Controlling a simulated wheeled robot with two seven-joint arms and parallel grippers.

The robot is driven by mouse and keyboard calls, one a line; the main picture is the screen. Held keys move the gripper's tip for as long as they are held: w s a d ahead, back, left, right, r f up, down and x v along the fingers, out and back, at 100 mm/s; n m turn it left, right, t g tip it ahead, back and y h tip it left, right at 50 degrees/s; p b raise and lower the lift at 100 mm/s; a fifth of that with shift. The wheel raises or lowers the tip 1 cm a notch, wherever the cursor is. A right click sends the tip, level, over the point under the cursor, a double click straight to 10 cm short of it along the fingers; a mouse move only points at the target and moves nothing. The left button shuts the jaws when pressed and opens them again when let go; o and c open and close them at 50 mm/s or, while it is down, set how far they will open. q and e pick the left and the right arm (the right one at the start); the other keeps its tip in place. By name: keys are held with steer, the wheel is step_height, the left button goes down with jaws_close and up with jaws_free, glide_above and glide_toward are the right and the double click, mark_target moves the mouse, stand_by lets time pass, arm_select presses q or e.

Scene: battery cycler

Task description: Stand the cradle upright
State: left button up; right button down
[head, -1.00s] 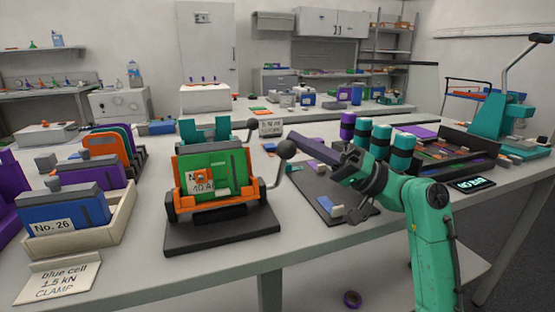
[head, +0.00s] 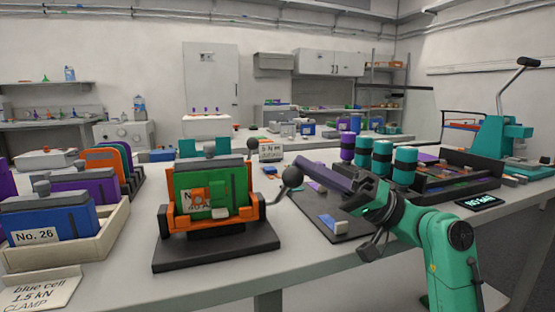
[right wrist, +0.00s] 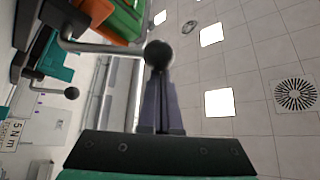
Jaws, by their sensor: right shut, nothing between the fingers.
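The orange cradle (head: 168,221) stands on a dark base plate (head: 220,254) at the middle of the bench and holds a green cell (head: 236,184) with a grey top. The cradle looks close to upright; its exact tilt is hard to tell. A bent lever with a black ball knob (head: 292,177) sticks out at its right side. My right gripper (head: 305,167) is shut and empty, its purple fingers pointing at the knob. In the right wrist view the knob (right wrist: 158,54) appears just beyond the fingertips (right wrist: 158,82); contact is unclear. My left gripper is out of view.
A cream tray (head: 112,238) with a blue cell marked No. 26 (head: 50,225) stands at the left. Teal-and-black cylinders (head: 404,168) and a parts tray (head: 470,183) stand behind my right arm. A teal press (head: 500,140) is at the far right.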

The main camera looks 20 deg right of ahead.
stand_by(0.6)
steer(key=b+v, duration=0.2)
steer(key=v, duration=1.2)
steer(key=shift+s+d+f+b, duration=0.15)
steer(key=shift+d+b, duration=0.15)
steer(key=shift+b, duration=0.1)
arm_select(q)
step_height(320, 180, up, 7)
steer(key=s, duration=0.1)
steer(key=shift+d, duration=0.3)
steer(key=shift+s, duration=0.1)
